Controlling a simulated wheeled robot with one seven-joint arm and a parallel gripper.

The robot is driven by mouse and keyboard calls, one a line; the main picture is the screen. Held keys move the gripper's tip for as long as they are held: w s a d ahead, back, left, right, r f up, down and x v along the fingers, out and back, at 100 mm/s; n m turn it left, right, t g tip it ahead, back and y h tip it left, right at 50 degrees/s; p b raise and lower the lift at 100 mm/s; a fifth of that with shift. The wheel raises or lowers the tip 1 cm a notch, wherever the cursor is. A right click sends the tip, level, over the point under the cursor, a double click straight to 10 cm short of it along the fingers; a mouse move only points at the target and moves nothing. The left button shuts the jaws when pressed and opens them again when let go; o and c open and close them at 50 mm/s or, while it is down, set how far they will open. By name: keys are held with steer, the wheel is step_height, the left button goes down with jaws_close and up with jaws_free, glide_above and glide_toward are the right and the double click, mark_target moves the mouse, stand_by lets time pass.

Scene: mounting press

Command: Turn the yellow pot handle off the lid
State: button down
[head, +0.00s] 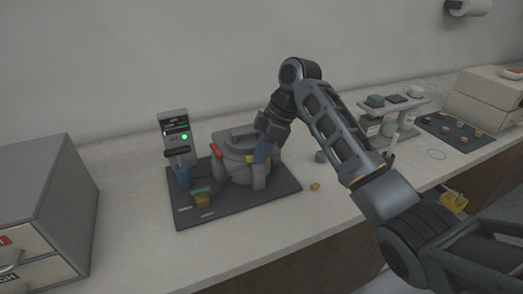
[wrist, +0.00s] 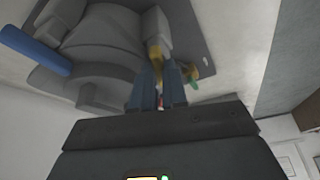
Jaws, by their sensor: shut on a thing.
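The yellow pot handle (head: 250,159) shows as a small patch on the front right of the grey mounting press (head: 232,160). My gripper (head: 262,153), with blue fingers, is at this handle and shut on it. In the wrist view the yellow handle (wrist: 155,53) lies at the tips of my fingers (wrist: 159,85), which hide part of it. The grey lid (head: 238,139) is on top of the press, partly behind my gripper. A red handle (head: 215,150) is on the left side of the lid.
The press stands on a dark mat (head: 285,187) with a control panel (head: 175,132) showing a green light. Green and yellow pieces (head: 202,195) lie at the mat's front. A grey drawer cabinet (head: 40,190) stands left.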

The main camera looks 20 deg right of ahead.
steer(key=shift+w+n+g+b, duration=0.2)
steer(key=shift+n+g+b, duration=0.4)
steer(key=shift+n, duration=1.3)
steer(key=c, duration=1.2)
jaws_free()
steer(key=shift+o, duration=0.2)
steer(key=v, duration=0.8)
steer(key=shift+d+f, duration=0.1)
steer(key=shift+f, duration=0.05)
